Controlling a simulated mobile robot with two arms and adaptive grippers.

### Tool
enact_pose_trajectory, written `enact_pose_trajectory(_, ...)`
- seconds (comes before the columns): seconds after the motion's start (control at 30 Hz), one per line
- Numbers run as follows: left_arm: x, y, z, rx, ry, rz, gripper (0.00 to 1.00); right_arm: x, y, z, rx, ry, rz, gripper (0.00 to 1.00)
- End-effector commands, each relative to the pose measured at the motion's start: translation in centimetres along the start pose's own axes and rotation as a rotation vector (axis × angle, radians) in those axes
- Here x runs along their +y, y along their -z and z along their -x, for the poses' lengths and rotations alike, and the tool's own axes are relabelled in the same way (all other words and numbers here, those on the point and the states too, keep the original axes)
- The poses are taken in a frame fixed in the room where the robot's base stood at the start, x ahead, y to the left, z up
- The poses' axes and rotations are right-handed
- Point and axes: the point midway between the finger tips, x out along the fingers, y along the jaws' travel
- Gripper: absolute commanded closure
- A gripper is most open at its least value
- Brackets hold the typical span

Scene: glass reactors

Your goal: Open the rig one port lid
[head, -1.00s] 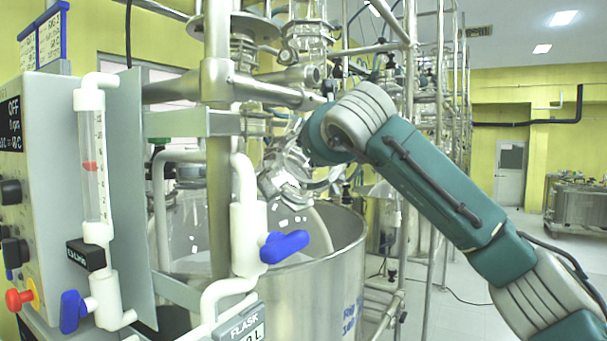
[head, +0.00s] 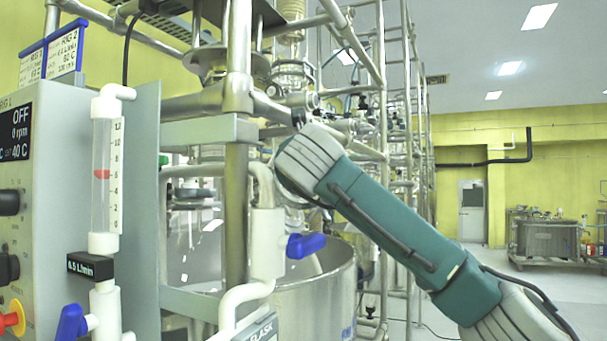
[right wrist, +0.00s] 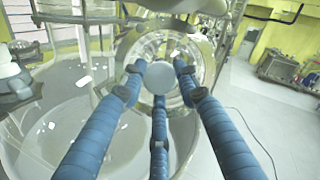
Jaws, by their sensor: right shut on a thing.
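My right gripper (right wrist: 160,82) has three blue fingers closed around the rim of a round, clear port lid (right wrist: 203,62) with a pale disc in its middle. The lid sits at or near the curved glass of the reactor (right wrist: 60,110); whether it is seated or lifted I cannot tell. In the head view my right arm reaches in from the lower right to the glass above the steel vessel (head: 315,295). There the fingers and lid are mostly hidden behind the arm and pipes. My left gripper is not in view.
The control box (head: 45,200), a flow tube (head: 105,175) with a red float and a valve with a blue handle (head: 300,246) stand at left. Steel posts (head: 238,100) and frame bars surround the glass. Open floor (head: 545,290) lies to the right.

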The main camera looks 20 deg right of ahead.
Motion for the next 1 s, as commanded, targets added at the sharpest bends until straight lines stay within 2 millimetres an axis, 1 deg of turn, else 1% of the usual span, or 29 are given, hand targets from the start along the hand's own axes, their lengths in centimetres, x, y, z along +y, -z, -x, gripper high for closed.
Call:
enact_pose_trajectory(0.03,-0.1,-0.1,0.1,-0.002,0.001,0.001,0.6,0.0,-0.8,0.4,-0.019,-0.002,0.0,1.0)
enact_pose_trajectory(0.1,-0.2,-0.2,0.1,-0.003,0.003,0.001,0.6,0.0,-0.8,0.4,-0.019,-0.002,-0.001,1.0)
enact_pose_trajectory(0.13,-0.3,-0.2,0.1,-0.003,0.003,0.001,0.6,0.0,-0.8,0.3,-0.019,-0.003,-0.001,0.65)
enact_pose_trajectory(0.17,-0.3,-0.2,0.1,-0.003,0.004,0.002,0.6,0.0,-0.8,0.3,-0.019,-0.003,-0.001,0.59)
enact_pose_trajectory(0.2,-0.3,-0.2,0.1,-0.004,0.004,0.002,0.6,0.0,-0.8,0.3,-0.019,-0.003,-0.001,0.51)
enact_pose_trajectory(0.23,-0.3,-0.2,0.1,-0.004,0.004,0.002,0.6,0.0,-0.7,0.3,-0.018,-0.003,-0.001,0.5)
enact_pose_trajectory(0.47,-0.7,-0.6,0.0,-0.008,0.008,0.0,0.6,0.0,-0.3,0.1,-0.008,-0.002,0.0,0.5)
enact_pose_trajectory(0.6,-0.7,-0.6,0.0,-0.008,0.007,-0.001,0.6,0.0,-0.3,0.7,-0.008,-0.002,0.0,0.5)
enact_pose_trajectory(0.67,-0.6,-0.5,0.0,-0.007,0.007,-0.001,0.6,0.0,-0.3,1.5,-0.009,-0.002,0.001,0.5)
enact_pose_trajectory(0.73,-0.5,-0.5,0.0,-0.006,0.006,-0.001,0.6,0.0,-0.4,2.8,-0.011,-0.002,0.001,0.5)
enact_pose_trajectory(1.0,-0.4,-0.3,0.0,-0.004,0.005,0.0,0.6,0.2,-0.6,8.6,-0.016,-0.003,0.002,0.5)
